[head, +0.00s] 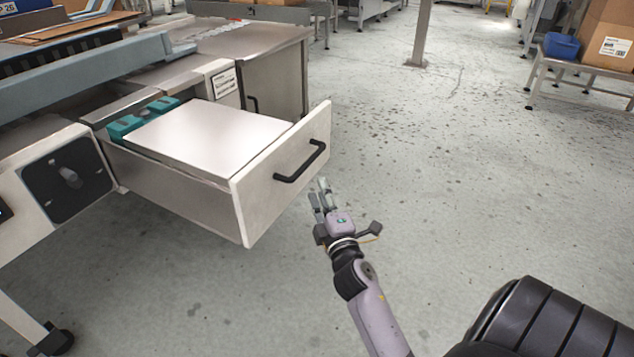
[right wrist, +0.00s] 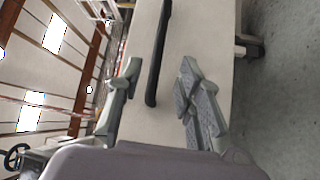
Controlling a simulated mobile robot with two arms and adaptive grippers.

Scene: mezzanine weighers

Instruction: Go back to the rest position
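My right gripper (head: 323,196) is in front of the pulled-out drawer (head: 255,205), just below and to the right of its black handle (head: 302,163). In the right wrist view its two fingers (right wrist: 158,98) are spread apart with nothing between them. The black handle (right wrist: 158,50) shows beyond the fingertips on the pale drawer front (right wrist: 205,40), and the fingers look clear of it. The drawer stands open and holds a flat light panel (head: 200,137) and a teal insert (head: 140,118). My left gripper is in neither view.
A metal cabinet (head: 272,75) adjoins the drawer unit. A machine with a black dial (head: 70,180) stands at left. A post (head: 421,35) rises at the back. The speckled floor at centre right is clear.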

